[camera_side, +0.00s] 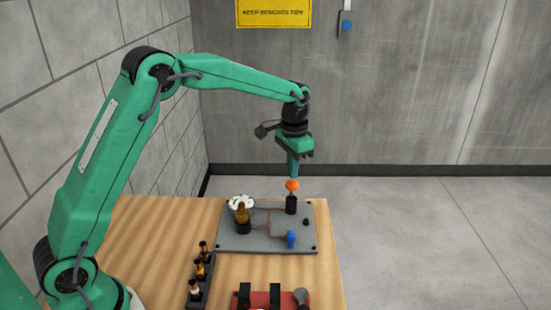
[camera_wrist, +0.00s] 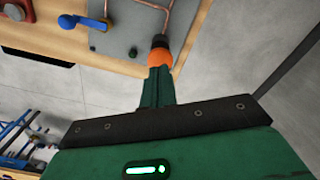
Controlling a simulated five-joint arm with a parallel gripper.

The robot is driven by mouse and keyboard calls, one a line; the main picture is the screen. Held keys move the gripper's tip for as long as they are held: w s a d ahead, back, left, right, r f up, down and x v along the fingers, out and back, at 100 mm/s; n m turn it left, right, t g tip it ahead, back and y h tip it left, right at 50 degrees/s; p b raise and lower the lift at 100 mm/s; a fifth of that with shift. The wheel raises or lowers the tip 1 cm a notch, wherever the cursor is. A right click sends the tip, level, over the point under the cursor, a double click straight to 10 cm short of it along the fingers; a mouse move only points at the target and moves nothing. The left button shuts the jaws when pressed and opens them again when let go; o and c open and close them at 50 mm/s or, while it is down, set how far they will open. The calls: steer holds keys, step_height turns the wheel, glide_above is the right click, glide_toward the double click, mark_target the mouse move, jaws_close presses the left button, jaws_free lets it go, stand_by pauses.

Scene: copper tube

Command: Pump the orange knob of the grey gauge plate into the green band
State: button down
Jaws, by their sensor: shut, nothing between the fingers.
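The grey gauge plate (camera_side: 235,242) lies on the wooden table. Its orange knob (camera_side: 292,185) sits on top of a black cylinder (camera_side: 291,204) at the plate's back right. My gripper (camera_side: 293,175) is shut and points down right over the knob, its tips at or just above the knob's top. In the wrist view the gripper tips (camera_wrist: 158,72) meet the orange knob (camera_wrist: 160,57); I cannot tell whether they touch. A round white dial (camera_side: 242,202) stands at the plate's back left, partly behind an amber bottle-like part (camera_side: 242,218). No green band can be made out.
A blue valve handle (camera_side: 291,239) and thin copper tubes (camera_side: 268,222) are on the plate. A dark rack (camera_side: 199,291) with several small bottles stands front left. A red block with black parts (camera_side: 262,299) is at the front edge. Space right of the table is clear.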

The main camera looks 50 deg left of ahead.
steer(key=shift+r, duration=1.5)
step_height(320, 180, up, 3)
steer(key=shift+r, duration=0.1)
steer(key=shift+f, duration=3.3)
steer(key=shift+f, duration=0.45)
